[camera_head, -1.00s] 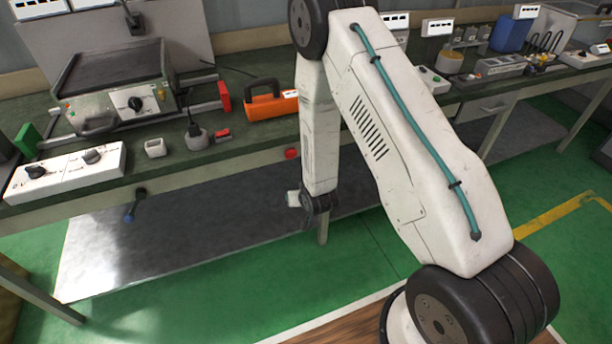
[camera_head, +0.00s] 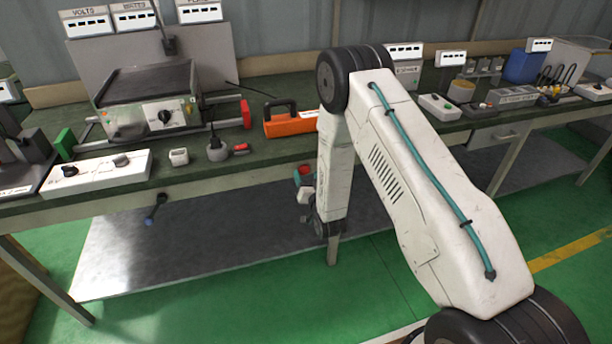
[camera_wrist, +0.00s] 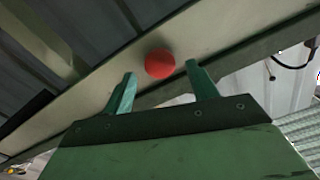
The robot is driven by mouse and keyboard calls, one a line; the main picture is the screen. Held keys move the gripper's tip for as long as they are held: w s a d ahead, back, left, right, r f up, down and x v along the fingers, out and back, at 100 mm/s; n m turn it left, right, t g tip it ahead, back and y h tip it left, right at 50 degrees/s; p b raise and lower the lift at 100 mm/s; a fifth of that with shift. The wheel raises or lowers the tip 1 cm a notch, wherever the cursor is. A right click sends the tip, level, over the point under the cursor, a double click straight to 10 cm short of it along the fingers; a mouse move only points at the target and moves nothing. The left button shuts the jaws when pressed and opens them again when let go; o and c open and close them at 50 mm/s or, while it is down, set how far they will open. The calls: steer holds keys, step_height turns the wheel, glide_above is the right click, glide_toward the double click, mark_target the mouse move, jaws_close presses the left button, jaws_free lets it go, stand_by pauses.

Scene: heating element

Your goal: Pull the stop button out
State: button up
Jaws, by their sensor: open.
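The red round stop button (camera_wrist: 160,64) is on the pale front rail of the bench in the wrist view. It also shows in the head view (camera_head: 305,170), just left of my arm. My gripper (camera_wrist: 161,72) is open, its two green fingers pointing at the rail with the button between and slightly beyond their tips. The fingers look apart from the button on both sides; whether the tips reach around it is unclear.
The bench top (camera_head: 250,178) above carries an orange case (camera_head: 290,124), a hot plate device (camera_head: 150,105) and a white switch box (camera_head: 95,172). A metal lower shelf (camera_head: 200,245) lies below.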

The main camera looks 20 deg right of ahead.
steer(key=shift+w, duration=0.85)
jaws_close()
steer(key=shift+s, duration=0.6)
jaws_free()
steer(key=s, duration=0.8)
steer(key=shift+f, duration=0.1)
